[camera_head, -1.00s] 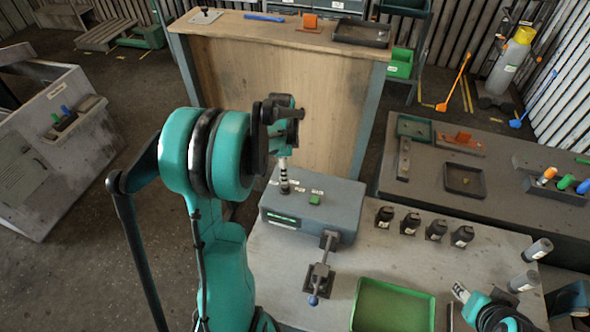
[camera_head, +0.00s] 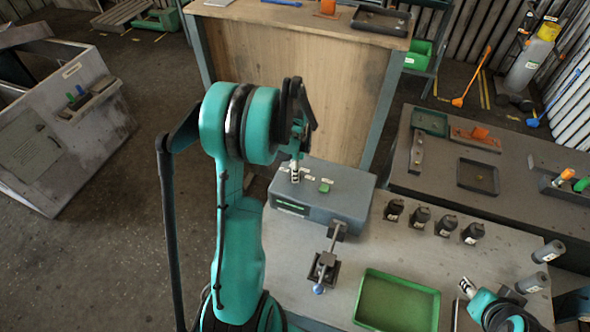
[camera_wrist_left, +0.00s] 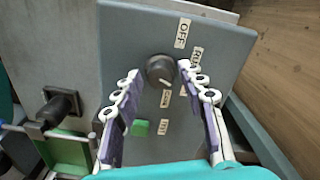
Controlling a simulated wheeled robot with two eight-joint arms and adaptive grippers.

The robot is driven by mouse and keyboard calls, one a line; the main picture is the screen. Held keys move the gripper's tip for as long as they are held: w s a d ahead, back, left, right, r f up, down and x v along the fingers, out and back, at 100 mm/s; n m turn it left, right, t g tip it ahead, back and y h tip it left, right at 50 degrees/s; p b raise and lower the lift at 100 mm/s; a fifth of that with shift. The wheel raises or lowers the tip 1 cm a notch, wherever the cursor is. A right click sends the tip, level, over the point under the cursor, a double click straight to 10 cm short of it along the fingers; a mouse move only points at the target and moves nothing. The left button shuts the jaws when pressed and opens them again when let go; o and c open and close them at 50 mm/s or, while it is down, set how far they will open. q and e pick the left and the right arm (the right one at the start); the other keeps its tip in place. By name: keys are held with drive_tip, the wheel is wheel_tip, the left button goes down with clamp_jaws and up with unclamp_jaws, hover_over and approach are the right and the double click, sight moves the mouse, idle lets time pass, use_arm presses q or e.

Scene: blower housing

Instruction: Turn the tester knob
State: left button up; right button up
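The tester (camera_head: 345,202) is a grey box on the workbench with a green button (camera_head: 325,188) and white labels on top. In the left wrist view its dark round knob (camera_wrist_left: 160,68) has a pale pointer mark toward the lower right, among labels reading OFF and RUN. My left gripper (camera_head: 295,173) is over the tester's top and hides the knob in the head view. In the wrist view its fingers (camera_wrist_left: 158,74) are apart, with the knob showing between the tips; contact cannot be told. My right gripper (camera_head: 463,287) is partly visible at lower right, over the bench.
A lever clamp (camera_head: 323,268) stands in front of the tester. A green tray (camera_head: 398,302) lies to its right. Several black cylinders (camera_head: 420,218) stand behind the tray, with grey cylinders (camera_head: 548,251) further right. A wooden counter (camera_head: 280,90) stands behind the tester.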

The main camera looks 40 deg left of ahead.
use_arm(q)
clamp_jaws()
drive_tip(key=n+b, duration=0.2)
drive_tip(key=n, duration=0.1)
drive_tip(key=shift+f+n, duration=0.1)
drive_tip(key=shift+n, duration=0.3)
drive_tip(key=n+b, duration=0.1)
drive_tip(key=n, duration=0.2)
drive_tip(key=shift+n+b, duration=0.3)
drive_tip(key=shift+b, duration=0.1)
drive_tip(key=n+b, duration=0.1)
drive_tip(key=n, duration=0.4)
drive_tip(key=shift+n+b, duration=0.3)
drive_tip(key=shift+b, duration=0.05)
drive_tip(key=n+b, duration=0.1)
drive_tip(key=n, duration=0.3)
drive_tip(key=shift+n, duration=0.4)
